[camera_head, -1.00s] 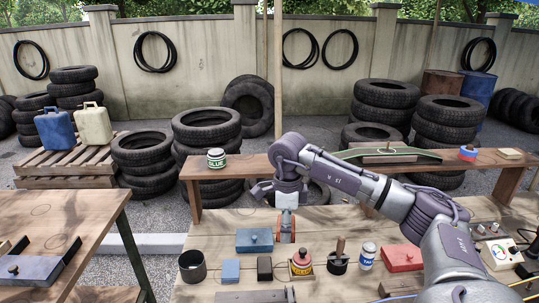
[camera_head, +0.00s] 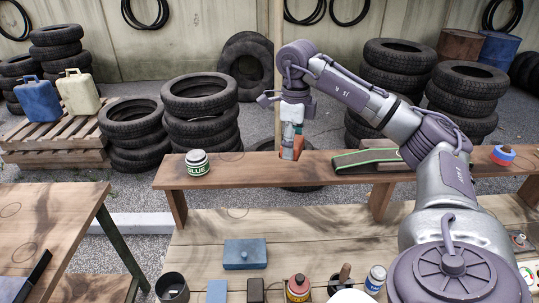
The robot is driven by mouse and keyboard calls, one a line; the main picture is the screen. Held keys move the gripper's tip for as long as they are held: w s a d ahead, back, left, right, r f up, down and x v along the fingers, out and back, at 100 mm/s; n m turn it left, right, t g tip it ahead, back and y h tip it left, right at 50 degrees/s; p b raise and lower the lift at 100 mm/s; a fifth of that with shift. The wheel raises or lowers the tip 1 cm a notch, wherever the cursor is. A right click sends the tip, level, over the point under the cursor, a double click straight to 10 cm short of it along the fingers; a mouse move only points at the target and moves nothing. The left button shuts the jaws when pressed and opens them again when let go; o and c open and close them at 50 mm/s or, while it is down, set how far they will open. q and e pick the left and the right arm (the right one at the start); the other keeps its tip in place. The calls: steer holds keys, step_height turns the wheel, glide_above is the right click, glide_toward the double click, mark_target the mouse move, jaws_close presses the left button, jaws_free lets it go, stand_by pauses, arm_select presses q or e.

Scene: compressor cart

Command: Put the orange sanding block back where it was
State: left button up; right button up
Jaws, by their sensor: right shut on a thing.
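My right gripper (camera_head: 291,150) is shut on the orange sanding block (camera_head: 299,146). It points down over the raised wooden shelf (camera_head: 258,171), between the glue jar and a green-edged dark strip. The fingers hide much of the block. I cannot tell whether the block touches the shelf. My left gripper is not in view.
The glue jar (camera_head: 198,163) stands left on the shelf, the green-edged strip (camera_head: 366,158) lies right, and a red and blue roll (camera_head: 503,155) sits farther right. Below are a blue block with a knob (camera_head: 245,255), a black cup (camera_head: 172,288) and a red bottle (camera_head: 299,288).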

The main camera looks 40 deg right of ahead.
steer(key=p, duration=0.2)
glide_above(270, 168)
step_height(270, 168, down, 4)
steer(key=shift+s+r, duration=0.1)
steer(key=shift+s, duration=0.05)
steer(key=shift+f, duration=0.2)
step_height(270, 168, down, 3)
steer(key=shift+a+f+p, duration=0.1)
steer(key=shift+p, duration=0.55)
steer(key=shift+f, duration=0.4)
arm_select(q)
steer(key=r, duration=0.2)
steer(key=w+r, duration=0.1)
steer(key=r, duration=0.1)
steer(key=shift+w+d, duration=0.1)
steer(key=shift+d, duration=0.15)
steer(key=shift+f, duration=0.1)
arm_select(e)
steer(key=shift+f, duration=0.1)
steer(key=o, duration=1.1)
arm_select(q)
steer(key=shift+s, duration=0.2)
